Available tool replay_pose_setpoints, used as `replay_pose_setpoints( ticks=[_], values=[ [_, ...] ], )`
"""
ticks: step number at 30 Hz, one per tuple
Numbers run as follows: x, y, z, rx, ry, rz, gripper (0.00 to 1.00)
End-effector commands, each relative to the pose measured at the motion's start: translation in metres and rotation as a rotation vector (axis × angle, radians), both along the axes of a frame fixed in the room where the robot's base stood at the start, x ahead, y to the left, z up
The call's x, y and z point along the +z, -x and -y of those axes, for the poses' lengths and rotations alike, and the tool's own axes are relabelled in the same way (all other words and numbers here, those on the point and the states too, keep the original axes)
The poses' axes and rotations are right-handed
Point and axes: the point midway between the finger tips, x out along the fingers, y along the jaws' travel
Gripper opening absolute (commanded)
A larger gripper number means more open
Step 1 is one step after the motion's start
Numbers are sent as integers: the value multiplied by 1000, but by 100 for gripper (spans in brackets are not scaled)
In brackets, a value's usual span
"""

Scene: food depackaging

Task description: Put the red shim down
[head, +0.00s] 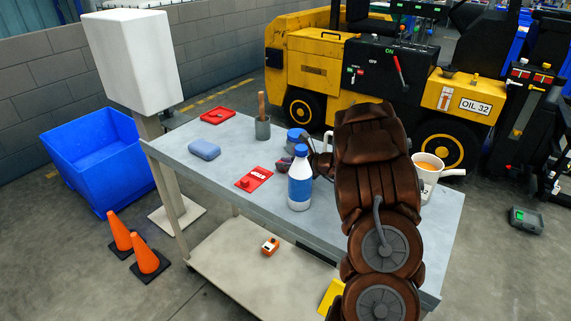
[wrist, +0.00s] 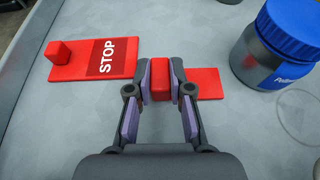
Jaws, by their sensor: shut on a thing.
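My gripper (wrist: 161,82) is shut on the raised block of a red shim (wrist: 209,84) in the wrist view. The shim's flat plate shows to the right of the fingers, low over the grey table (wrist: 240,140); I cannot tell whether it touches the top. A second red piece, a flat plate marked STOP (wrist: 110,57) with a block at its left end, lies just left of the gripper. It also shows in the head view (head: 254,179). In the head view the held shim is not clearly visible near the bottle.
A jar with a blue lid (wrist: 290,30) stands right of the held shim.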

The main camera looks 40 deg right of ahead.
Motion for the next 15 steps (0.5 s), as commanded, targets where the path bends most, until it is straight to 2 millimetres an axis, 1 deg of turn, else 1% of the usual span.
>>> replay_pose_setpoints(
  ticks=[4,5,6,12,15],
  values=[
    [-4,0,0,1,0,0,0],
    [-4,0,-1,1,0,0,21],
    [-3,0,0,1,1,0,25],
    [-3,0,0,1,0,0,45],
    [-3,0,0,1,0,0,45]
  ],
)
